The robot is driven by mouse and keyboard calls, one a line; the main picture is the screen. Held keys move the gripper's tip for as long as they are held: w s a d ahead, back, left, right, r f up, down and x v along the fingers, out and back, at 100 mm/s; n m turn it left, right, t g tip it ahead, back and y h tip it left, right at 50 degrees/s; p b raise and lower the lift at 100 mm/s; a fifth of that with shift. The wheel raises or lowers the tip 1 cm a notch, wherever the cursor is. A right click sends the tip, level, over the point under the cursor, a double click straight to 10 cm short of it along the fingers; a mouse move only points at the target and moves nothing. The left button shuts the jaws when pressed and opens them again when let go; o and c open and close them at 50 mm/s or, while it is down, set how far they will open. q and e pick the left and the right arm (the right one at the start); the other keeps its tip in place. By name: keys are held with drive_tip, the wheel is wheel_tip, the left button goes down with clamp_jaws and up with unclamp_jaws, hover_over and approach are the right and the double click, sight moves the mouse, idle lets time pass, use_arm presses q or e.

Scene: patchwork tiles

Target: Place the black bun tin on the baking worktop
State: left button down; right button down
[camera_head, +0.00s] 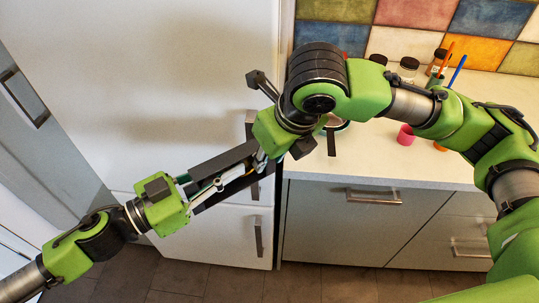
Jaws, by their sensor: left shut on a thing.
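My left gripper (206,187) reaches in from the left, in front of the white fridge. It is shut on a dark, narrow thing seen nearly edge-on, which I take to be the black bun tin (225,160). Its cups do not show. My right gripper (268,132) hangs at the end of the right arm, close to the far end of the dark thing. The arm overlaps it, so I cannot tell its jaws or any contact. The baking worktop (400,172) is the pale counter at right, partly hidden behind my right arm.
On the worktop are a small pan (331,138), a pink cup (405,135), a dark-lidded jar (408,68) and a holder with brushes (440,65). Drawers (365,220) lie below. The white fridge (130,80) stands left of the worktop. The worktop's front strip is bare.

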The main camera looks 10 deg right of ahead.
use_arm(q)
drive_tip(key=c, duration=2)
unclamp_jaws()
drive_tip(key=shift+o, duration=0.2)
